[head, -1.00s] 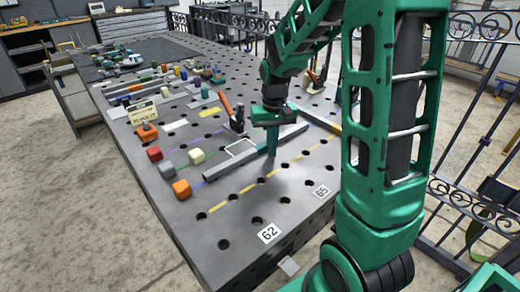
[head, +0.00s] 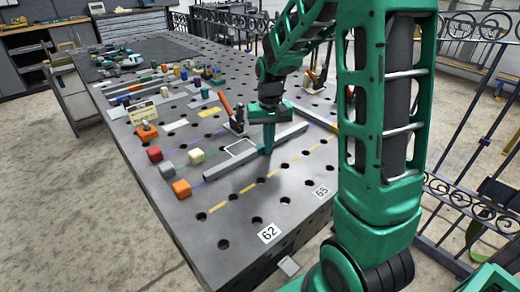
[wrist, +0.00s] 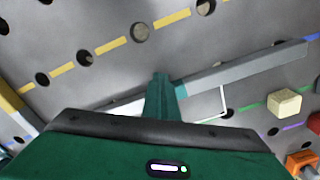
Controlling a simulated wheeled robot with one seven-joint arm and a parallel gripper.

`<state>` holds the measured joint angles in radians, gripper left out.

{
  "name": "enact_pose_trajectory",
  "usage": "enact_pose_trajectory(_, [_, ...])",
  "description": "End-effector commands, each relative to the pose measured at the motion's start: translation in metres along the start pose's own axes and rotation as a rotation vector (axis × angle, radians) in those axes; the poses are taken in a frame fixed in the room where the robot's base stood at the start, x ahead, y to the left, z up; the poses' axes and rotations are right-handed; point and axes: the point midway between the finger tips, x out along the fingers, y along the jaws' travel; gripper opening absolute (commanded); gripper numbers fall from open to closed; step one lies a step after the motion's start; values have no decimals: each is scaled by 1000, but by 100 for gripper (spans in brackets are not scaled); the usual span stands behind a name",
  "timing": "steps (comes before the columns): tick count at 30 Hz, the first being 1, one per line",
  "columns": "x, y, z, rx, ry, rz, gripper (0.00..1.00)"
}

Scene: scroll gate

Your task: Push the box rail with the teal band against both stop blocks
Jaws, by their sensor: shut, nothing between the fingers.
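The box rail (head: 234,177) is a long grey bar lying diagonally on the perforated table. In the wrist view the rail (wrist: 245,68) runs to the upper right, and a bit of its teal band (wrist: 181,90) shows right beside my fingers. My gripper (head: 268,150) is shut and empty, pointing down at the near side of the rail around its middle. In the wrist view the closed fingertips (wrist: 159,78) overlap the rail; I cannot tell for sure whether they touch it. I cannot clearly pick out the stop blocks; my gripper hides part of the rail's far side.
An orange cube (head: 181,188), a grey cube (head: 167,170), a red cube (head: 154,154) and a cream cube (head: 197,156) stand left of the rail. An orange-handled clamp (head: 231,116) stands beyond it. A dashed yellow line (head: 248,188) crosses the clear near strip.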

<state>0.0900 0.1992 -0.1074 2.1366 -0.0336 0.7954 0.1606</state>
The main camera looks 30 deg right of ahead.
Motion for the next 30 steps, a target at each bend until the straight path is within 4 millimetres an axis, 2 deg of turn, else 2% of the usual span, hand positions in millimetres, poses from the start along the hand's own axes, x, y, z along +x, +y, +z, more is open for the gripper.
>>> enact_pose_trajectory(30, [0, -16, -27, -1, 1, 0, 0])
